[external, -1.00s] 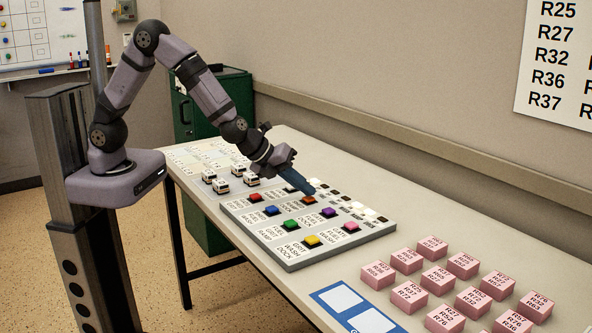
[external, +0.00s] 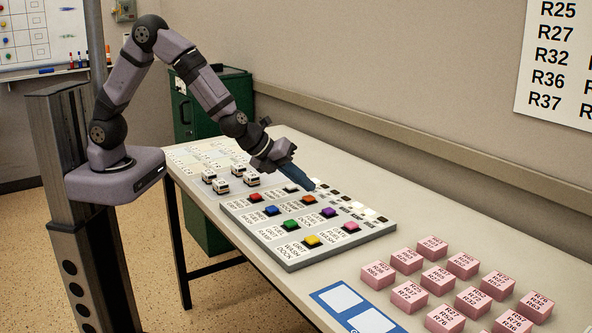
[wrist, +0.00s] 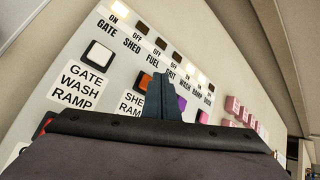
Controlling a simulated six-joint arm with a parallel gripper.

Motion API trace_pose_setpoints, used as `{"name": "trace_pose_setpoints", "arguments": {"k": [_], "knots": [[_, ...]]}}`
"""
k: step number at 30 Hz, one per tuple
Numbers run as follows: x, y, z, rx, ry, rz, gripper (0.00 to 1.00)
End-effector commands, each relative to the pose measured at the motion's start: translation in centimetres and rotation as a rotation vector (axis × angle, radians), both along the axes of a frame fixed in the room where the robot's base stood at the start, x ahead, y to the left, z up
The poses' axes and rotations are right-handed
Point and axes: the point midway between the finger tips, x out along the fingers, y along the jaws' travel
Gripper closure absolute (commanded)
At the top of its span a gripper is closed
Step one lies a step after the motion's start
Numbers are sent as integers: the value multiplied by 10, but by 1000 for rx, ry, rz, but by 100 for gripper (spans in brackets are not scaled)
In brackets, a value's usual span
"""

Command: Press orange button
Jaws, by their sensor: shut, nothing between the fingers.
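The orange button (external: 308,199) is in the back row of the grey panel (external: 290,262), between a white button and a purple button. My gripper (external: 312,187) is shut and empty, its blue fingers slanting down to the right. Its tip is just behind the orange button, towards the indicator row; I cannot tell whether it touches the panel. In the wrist view the fingertips (wrist: 163,76) point at the indicator row.
Other buttons are close by: purple (external: 329,212), white (external: 291,188), red (external: 255,198) and several more. Small white vehicles (external: 221,186) stand left of the panel. Several pink labelled blocks (external: 409,297) and a blue-framed card (external: 352,308) lie to the right.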

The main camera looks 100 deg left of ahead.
Motion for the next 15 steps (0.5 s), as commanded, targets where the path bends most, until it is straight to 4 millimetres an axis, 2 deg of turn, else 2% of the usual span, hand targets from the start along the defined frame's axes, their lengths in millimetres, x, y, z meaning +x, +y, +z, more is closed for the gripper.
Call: {"name": "trace_pose_setpoints", "arguments": {"k": [1,15], "knots": [[0,0,8,0,-1,-1,100],[0,0,49,-1,-1,0,100]]}}
